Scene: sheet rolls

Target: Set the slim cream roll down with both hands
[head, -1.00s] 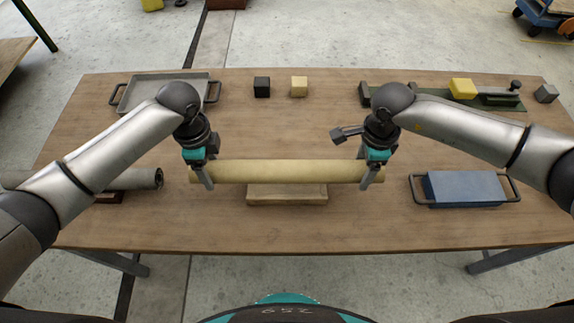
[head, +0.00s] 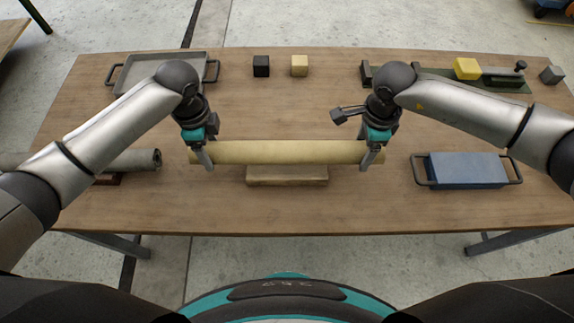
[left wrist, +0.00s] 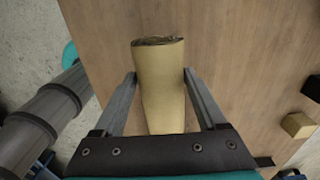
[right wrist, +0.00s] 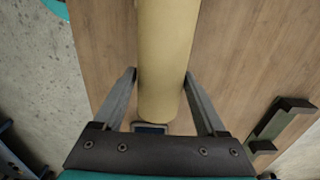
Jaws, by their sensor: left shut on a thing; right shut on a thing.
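The slim cream roll (head: 287,152) lies level and crosswise over the middle of the table. My left gripper (head: 203,160) is shut on it near its left end; that open end shows in the left wrist view (left wrist: 160,85). My right gripper (head: 370,160) is shut on it near its right end, and the roll also fills the middle of the right wrist view (right wrist: 165,60). A low pale wooden block (head: 287,176) shows just below the roll's middle in the head view. I cannot tell whether the roll touches it.
A grey roll (head: 140,160) lies at the left, partly hidden by my arm. A grey tray (head: 140,73) is at the back left. Black (head: 261,66) and cream (head: 299,66) cubes stand behind. A blue handled case (head: 466,170) is at the right. The table's front middle is clear.

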